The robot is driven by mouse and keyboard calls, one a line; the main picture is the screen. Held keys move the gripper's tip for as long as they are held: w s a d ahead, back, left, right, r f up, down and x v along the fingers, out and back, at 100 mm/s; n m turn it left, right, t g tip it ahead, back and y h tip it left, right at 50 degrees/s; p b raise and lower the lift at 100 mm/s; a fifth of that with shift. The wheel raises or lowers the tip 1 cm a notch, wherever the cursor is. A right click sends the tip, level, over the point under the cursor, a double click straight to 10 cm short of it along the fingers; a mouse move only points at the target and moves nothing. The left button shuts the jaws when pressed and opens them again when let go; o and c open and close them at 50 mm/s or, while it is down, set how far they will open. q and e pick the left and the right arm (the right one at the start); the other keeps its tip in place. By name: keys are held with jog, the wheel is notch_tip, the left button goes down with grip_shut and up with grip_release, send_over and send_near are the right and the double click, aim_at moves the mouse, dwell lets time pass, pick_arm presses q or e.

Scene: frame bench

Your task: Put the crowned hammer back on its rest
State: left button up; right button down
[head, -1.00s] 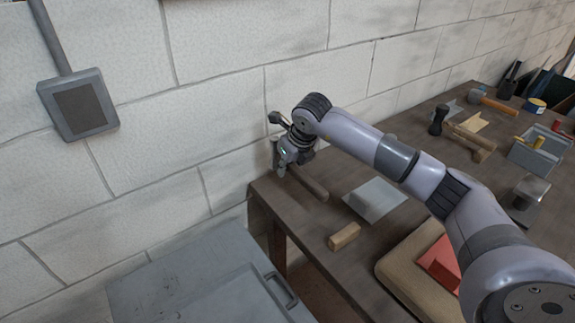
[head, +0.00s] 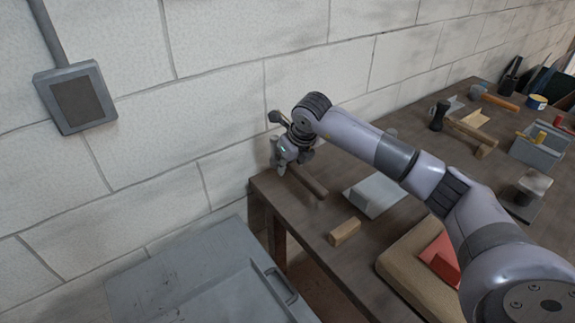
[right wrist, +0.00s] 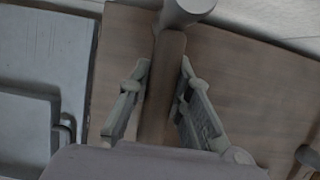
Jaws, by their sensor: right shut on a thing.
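My right gripper (head: 281,168) is at the near left corner of the bench, by the wall, in the head view. A brown wooden handle (head: 312,184) extends from beside it to the right. In the right wrist view, a hammer (right wrist: 163,85) has its brown handle between the two fingers of my right gripper (right wrist: 160,72), which is shut on it. Its grey rounded head (right wrist: 187,7) is at the top edge, just past the fingertips. The gripper's palm hides the rest of the handle. I cannot tell which thing is the rest. My left gripper is not in view.
A wooden block (head: 344,232), a grey plate (head: 375,194) and a tan board with a red piece (head: 440,258) lie on the bench. A grey cabinet (head: 190,280) stands left of it. Tools and a grey box (head: 540,150) fill the far right.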

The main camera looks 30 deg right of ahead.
jog(key=shift+f+b, duration=0.75)
jog(key=shift+f, duration=0.2)
jog(key=c, duration=1.4)
grip_release()
jog(key=shift+f, duration=0.1)
